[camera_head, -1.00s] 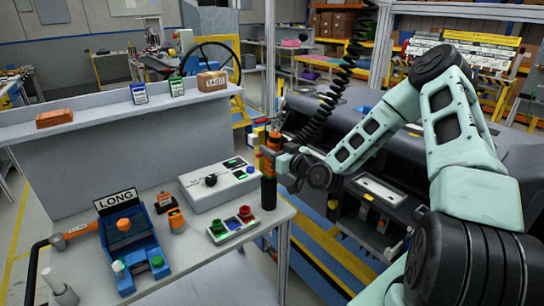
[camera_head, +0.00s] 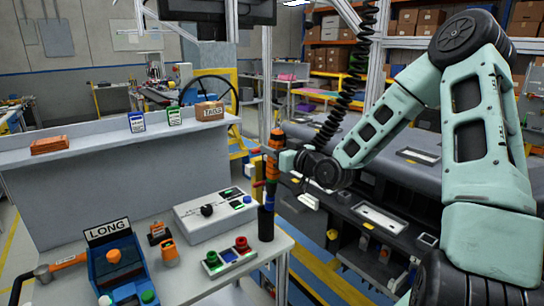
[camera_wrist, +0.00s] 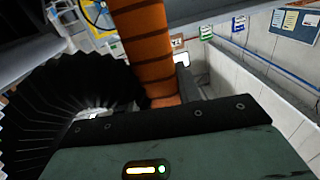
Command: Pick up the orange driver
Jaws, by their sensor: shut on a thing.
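The orange driver (camera_head: 273,143) has an orange body with dark bands and stands roughly upright above the front right of the workbench. My gripper (camera_head: 274,164) is shut around it from the right. In the wrist view its orange, dark-ringed body (camera_wrist: 148,45) passes up between the jaws, which are mostly hidden. A black cylindrical holder (camera_head: 266,225) stands on the bench directly below it.
A white control box (camera_head: 215,218) and a red-and-green button panel (camera_head: 228,257) stand left of the holder. A black coiled cord (camera_head: 335,112) hangs behind the driver and beside my arm. A dark dashboard module (camera_head: 400,185) lies to the right.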

